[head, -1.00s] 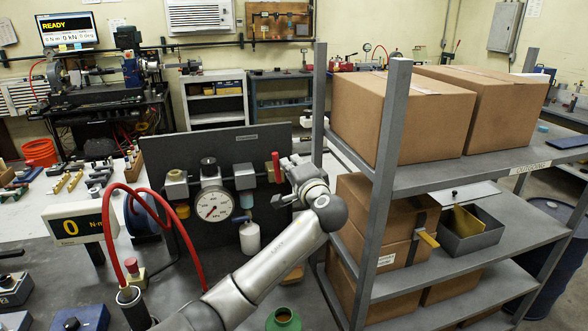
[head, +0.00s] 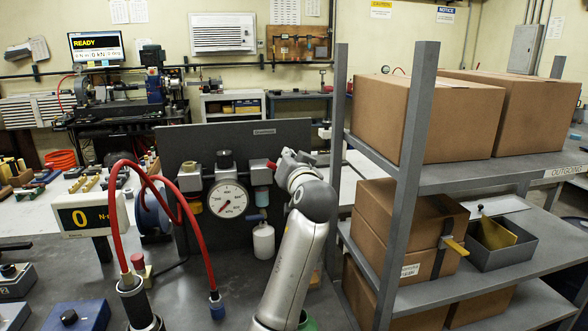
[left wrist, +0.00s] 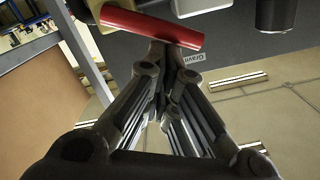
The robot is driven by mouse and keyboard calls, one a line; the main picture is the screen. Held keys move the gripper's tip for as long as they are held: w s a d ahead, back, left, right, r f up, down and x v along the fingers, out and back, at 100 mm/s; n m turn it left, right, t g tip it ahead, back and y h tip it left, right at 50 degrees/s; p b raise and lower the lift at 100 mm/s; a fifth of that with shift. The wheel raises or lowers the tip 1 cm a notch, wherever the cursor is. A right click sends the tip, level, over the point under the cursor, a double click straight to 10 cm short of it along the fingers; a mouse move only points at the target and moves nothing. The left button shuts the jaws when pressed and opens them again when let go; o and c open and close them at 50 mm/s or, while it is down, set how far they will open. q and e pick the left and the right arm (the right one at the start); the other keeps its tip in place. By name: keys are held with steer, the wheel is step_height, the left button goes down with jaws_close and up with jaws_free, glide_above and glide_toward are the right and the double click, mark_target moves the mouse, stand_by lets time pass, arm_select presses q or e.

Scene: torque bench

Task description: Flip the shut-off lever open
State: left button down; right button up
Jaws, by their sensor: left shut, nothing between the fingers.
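The red shut-off lever (left wrist: 152,28) lies as a slanted bar across the top of the left wrist view. In the head view only a short red part of the lever (head: 271,164) shows on the dark panel (head: 285,133), right of the pressure gauge (head: 228,199). My left gripper (head: 289,160) is beside the lever at the panel and partly hides it. In the left wrist view the shut fingertips (left wrist: 174,50) are at the lever's right part, with nothing between them. I cannot tell whether they touch it. My right gripper is not in view.
A grey shelf (head: 408,170) with cardboard boxes (head: 425,115) stands close to the right of my left arm. A red hose (head: 190,235) loops in front of the panel's left side. A white bottle (head: 263,242) hangs below the valve row. A torque readout (head: 88,214) stands left.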

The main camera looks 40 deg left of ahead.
mark_target(275, 168)
arm_select(q)
steer(key=shift+s+a+f+n+b, duration=0.35)
steer(key=shift+n+b, duration=0.25)
steer(key=shift+n, duration=0.35)
steer(key=shift+s+a+f+n+b, duration=0.25)
steer(key=shift+f+n+b, duration=0.3)
steer(key=shift+n, duration=0.35)
steer(key=shift+s+a+f+n+b, duration=0.2)
steer(key=shift+s+f+n+b, duration=0.15)
steer(key=shift+n+b, duration=0.45)
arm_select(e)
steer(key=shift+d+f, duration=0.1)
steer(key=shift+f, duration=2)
arm_select(q)
steer(key=shift+r, duration=0.1)
